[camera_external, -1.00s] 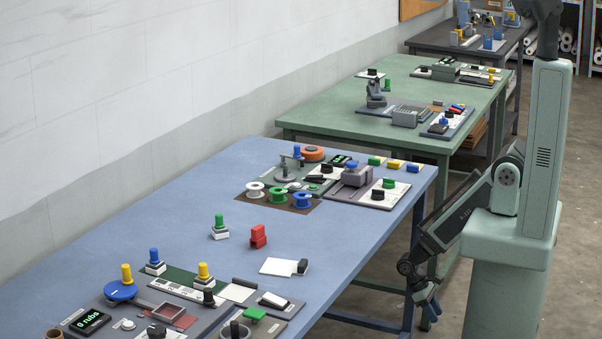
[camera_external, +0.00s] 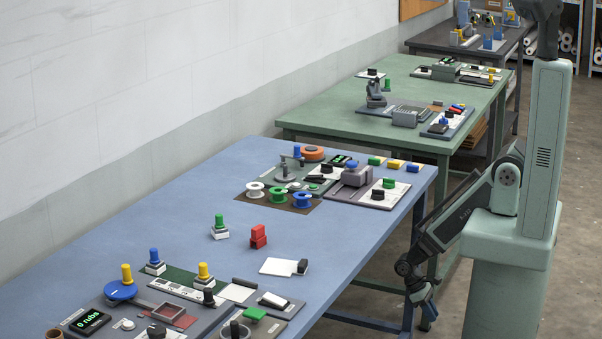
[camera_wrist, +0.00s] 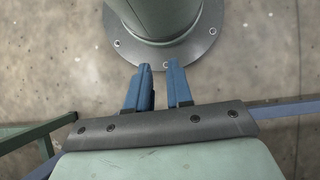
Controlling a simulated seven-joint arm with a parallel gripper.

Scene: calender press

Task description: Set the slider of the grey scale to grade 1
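A pale strip with small markings (camera_external: 180,290) lies on the near board of the blue table, with a dark knob (camera_external: 208,298) at its right end. It may be the grey scale with its slider, but the markings are too small to read and I cannot tell the grade. My gripper (camera_external: 428,308) hangs low beside the blue table's right edge, well away from the strip. In the wrist view its two blue fingers (camera_wrist: 160,70) are apart with nothing between them, and they point at the floor and my base. The strip is not in the wrist view.
The blue table (camera_external: 150,220) holds a red block (camera_external: 258,236), a green-knobbed piece (camera_external: 220,227), a white plate (camera_external: 278,266) and spools (camera_external: 278,195). A display reading "0 rubs" (camera_external: 85,321) is at the near left. The middle-left tabletop is clear. A green table (camera_external: 330,115) stands behind.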

